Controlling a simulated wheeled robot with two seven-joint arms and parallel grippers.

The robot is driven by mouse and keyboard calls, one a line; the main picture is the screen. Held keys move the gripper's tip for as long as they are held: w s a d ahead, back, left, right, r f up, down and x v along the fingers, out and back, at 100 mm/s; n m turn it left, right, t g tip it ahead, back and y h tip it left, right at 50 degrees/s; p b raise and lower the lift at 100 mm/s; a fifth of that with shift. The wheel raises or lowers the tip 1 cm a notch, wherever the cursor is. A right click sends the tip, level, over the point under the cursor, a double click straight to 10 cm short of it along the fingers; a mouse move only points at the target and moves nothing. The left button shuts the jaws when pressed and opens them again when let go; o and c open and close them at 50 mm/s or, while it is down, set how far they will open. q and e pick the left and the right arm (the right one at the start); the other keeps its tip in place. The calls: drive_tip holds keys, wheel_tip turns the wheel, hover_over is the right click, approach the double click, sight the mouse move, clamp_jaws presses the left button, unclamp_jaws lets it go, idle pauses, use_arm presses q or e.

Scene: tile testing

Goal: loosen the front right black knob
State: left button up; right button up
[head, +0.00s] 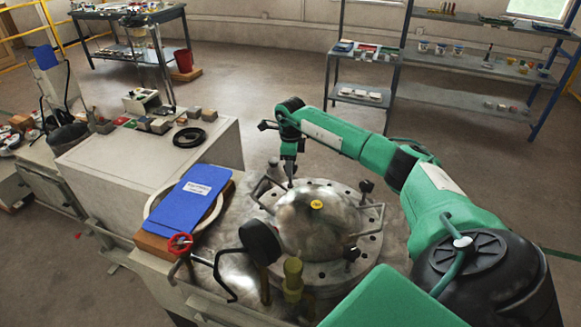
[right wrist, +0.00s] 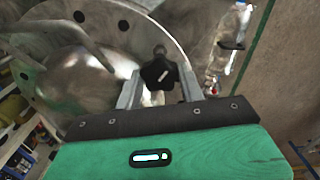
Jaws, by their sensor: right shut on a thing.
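A round metal vessel lid with a domed middle (head: 312,222) and a yellow spot on top stands in the centre of the head view. Black knobs stand around its rim, one at the right (head: 366,186) and one nearer me (head: 351,254). My right gripper (head: 290,178) points down at the far left part of the rim, and its fingertips are small there. In the right wrist view a black lobed knob (right wrist: 157,73) sits between the two fingers of my right gripper (right wrist: 158,88), which is shut on it. My left gripper is not in view.
A white bench (head: 130,165) with small blocks stands behind. Shelves (head: 465,60) stand at the back right, with open floor before them.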

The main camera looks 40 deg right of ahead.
drive_tip(key=shift+f+n+b, duration=0.1)
drive_tip(key=shift+n+b, duration=0.4)
drive_tip(key=shift+n, duration=0.4)
drive_tip(key=n+b, duration=0.1)
drive_tip(key=n, duration=0.1)
drive_tip(key=shift+n, duration=0.4)
drive_tip(key=n+b, duration=0.1)
drive_tip(key=n, duration=0.1)
drive_tip(key=shift+n, duration=0.4)
drive_tip(key=n+b, duration=0.1)
drive_tip(key=n, duration=0.4)
drive_tip(key=shift+b, duration=0.3)
drive_tip(key=shift+n, duration=1)
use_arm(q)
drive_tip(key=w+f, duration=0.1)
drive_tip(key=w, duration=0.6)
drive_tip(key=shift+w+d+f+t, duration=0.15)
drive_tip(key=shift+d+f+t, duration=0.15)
use_arm(e)
drive_tip(key=shift+n, duration=0.6)
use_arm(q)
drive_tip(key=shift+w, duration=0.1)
